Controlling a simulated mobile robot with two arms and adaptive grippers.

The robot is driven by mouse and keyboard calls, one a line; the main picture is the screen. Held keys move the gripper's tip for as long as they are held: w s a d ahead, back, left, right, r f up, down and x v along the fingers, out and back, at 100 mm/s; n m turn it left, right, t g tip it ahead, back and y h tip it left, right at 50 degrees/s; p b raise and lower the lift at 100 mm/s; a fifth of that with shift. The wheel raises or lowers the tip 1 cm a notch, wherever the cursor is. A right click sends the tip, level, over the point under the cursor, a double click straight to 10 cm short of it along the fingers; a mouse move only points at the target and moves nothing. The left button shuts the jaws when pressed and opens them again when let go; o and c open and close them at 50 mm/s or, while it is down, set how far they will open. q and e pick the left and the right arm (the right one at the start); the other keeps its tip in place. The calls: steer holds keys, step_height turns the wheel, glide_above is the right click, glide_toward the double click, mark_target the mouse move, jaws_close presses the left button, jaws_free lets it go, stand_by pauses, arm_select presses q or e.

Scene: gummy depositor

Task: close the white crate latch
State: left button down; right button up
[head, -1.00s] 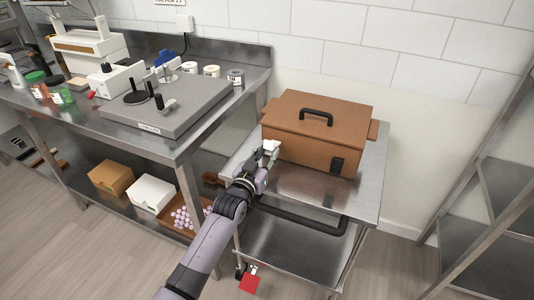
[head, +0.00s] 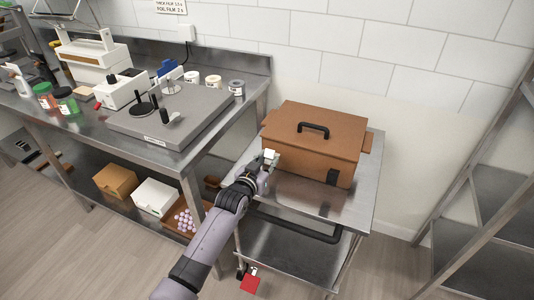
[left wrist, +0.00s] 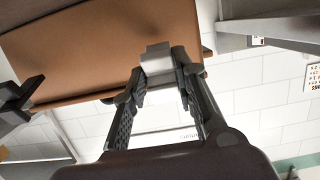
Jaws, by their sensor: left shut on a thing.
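The brown crate (head: 310,150) stands on a steel cart with its lid down. Its white latch (head: 269,155) is at the left of the crate's front; it also shows as a pale block in the left wrist view (left wrist: 157,57). My left gripper (head: 266,166) is at the crate's front left. In the left wrist view its two fingers (left wrist: 160,80) are shut on the white latch, one on each side. A black latch (head: 334,177) is at the right of the front. My right gripper is not in view.
The cart (head: 355,200) has bare steel in front of the crate and a black handle (head: 300,229). A steel bench (head: 90,125) with a grey machine stands at the left. A steel rack (head: 480,205) stands at the right.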

arm_select(q)
steer(key=r+g+p, duration=0.1)
steer(key=p, duration=0.2)
steer(key=r+g+y+p, duration=0.1)
steer(key=p, duration=0.2)
steer(key=shift+w+d+r+g, duration=0.15)
steer(key=shift+w+g, duration=0.25)
steer(key=shift+w+r+g+p, duration=0.1)
steer(key=shift+w+g+p, duration=0.2)
steer(key=shift+g+p, duration=0.6)
steer(key=c, duration=1.3)
jaws_free()
steer(key=v, duration=1.2)
steer(key=shift+s+d, duration=0.1)
steer(key=shift+d, duration=0.15)
